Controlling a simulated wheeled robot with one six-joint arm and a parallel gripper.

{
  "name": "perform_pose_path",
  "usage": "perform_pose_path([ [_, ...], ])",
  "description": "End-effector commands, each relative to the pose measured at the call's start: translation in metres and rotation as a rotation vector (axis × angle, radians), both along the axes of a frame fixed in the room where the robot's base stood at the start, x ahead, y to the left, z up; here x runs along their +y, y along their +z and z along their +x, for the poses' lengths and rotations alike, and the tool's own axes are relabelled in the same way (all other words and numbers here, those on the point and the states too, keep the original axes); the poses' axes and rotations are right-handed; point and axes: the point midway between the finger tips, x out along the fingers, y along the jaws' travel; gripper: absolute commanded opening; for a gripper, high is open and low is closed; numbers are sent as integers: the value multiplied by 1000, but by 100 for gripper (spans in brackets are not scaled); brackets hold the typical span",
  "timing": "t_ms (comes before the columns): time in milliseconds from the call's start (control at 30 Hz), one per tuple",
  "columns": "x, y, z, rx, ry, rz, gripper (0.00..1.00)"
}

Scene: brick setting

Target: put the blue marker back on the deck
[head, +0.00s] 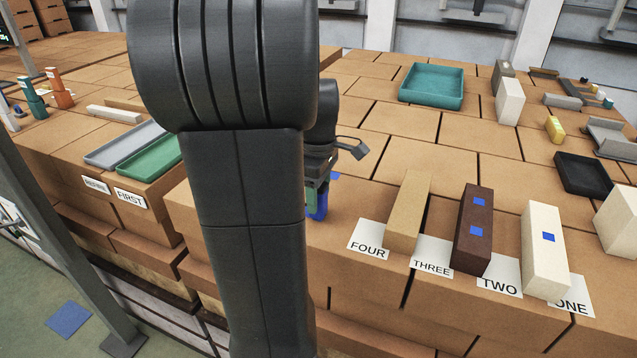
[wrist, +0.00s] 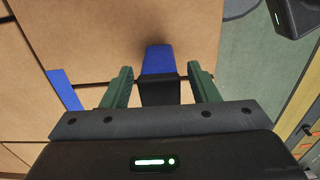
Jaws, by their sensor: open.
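My gripper (wrist: 158,76) is open in the wrist view, with its two green fingers spread. A blue block-like piece (wrist: 158,58), which looks like the blue marker, lies between and just beyond the fingertips, with a gap on each side. A black part covers its near end; I cannot tell whether that belongs to the piece. In the head view, blue (head: 319,208) shows at my gripper by the near edge of the brown brick-patterned deck (head: 400,130). My arm hides much of that area. A flat blue strip (wrist: 66,90) lies on the deck left of the fingers.
A teal tray (head: 432,98) sits farther back. A green tray (head: 150,158) is at left. The deck's front edge drops off.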

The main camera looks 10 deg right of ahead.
Motion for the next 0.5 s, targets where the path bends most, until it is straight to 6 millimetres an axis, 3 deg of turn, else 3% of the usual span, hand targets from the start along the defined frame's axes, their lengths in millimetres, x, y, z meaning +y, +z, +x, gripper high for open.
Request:
perform_pose_path([
  [167,0,22,1,-7,0,-1,54],
  [500,0,93,1,-4,0,-1,54],
])
